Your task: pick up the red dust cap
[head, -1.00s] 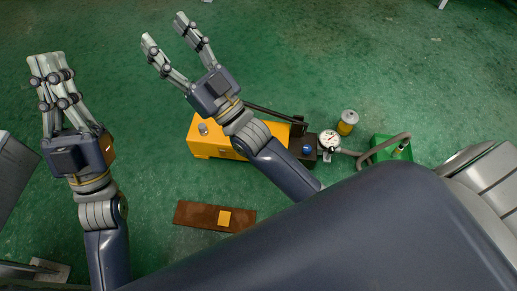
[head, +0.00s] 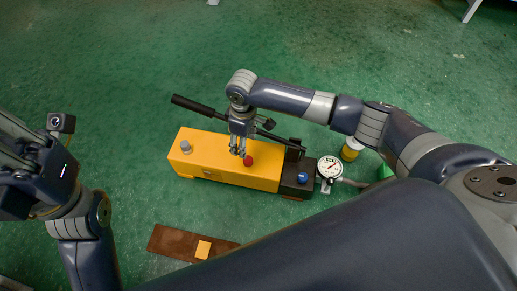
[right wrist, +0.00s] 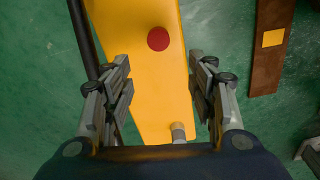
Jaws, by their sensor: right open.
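The red dust cap (head: 248,160) is a small round cap on top of the yellow pump body (head: 216,172). In the right wrist view the cap (right wrist: 158,38) shows as a red disc, ahead of the fingertips and roughly midway between them sideways. My right gripper (head: 239,153) points down over the yellow body, close beside the cap. Its fingers are spread apart with nothing between them (right wrist: 164,82).
A black lever (head: 196,106) runs along the pump's far side. A blue knob (head: 303,177), a pressure gauge (head: 330,168) and a yellow can (head: 351,149) are to the right. A brown plank (head: 176,242) with a yellow patch lies nearer. The green floor beyond is clear.

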